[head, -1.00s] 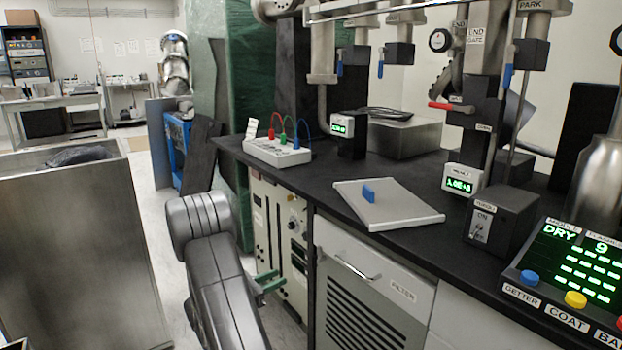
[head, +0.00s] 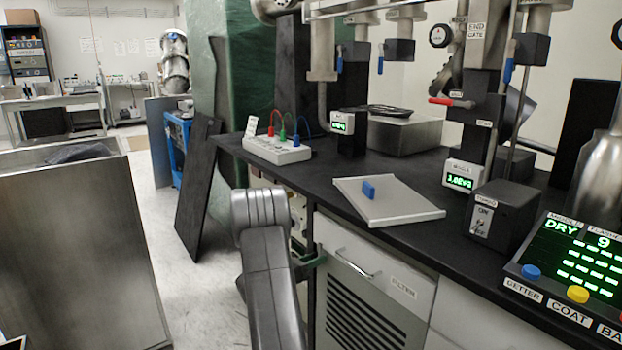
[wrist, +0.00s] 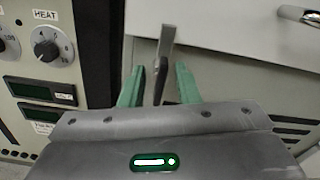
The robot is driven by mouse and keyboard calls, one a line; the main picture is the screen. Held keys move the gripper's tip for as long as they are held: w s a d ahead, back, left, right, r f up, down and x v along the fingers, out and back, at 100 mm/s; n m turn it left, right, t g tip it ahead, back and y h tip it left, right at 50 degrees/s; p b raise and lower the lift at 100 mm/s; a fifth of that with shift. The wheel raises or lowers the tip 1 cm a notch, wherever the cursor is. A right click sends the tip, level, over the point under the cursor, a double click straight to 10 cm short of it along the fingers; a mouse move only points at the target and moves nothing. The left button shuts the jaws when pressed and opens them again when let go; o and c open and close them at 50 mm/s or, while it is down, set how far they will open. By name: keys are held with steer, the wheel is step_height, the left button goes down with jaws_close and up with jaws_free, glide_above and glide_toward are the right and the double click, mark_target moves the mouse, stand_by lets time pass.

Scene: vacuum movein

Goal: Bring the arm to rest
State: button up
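My arm (head: 268,265) reaches up from the bottom of the head view, in front of the bench cabinets. My gripper (wrist: 160,76) has two green fingers, which stand apart in the wrist view. A grey upright bar with a dark piece below it shows between them; I cannot tell how near it is, and neither finger is seen pressing on it. In the head view the gripper is mostly hidden behind my arm, and a bit of green finger shows beside the cabinet front.
The filter cabinet (head: 365,290) with its bar handle (head: 352,263) stands just right of the gripper. The instrument rack with a heat knob (wrist: 48,48) is at the left in the wrist view. The black bench top (head: 330,182) bears a tilted grey plate (head: 388,203).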

steer(key=n+p, duration=0.3)
steer(key=n, duration=0.3)
stand_by(0.6)
